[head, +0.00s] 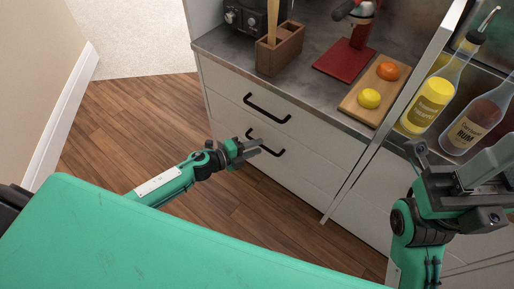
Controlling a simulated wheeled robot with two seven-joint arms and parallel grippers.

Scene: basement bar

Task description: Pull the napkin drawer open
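The white cabinet has an upper drawer with a black bar handle (267,108) and a lower drawer with a similar handle (268,144). Both drawers look shut; no napkin or label shows which is the napkin drawer. My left gripper (254,151) is at the left end of the lower handle, its fingers pointing at the drawer front. Its fingers look apart; whether it touches the handle I cannot tell. My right gripper (455,158) is open and empty at the right, in front of the bottles.
The grey counter (225,46) carries a wooden box (280,50), a red machine (345,62) and a board with an orange (388,71) and a lemon (369,98). A yellow bottle (428,103) and a rum bottle (470,126) stand at right. Wooden floor (130,120) is clear at left.

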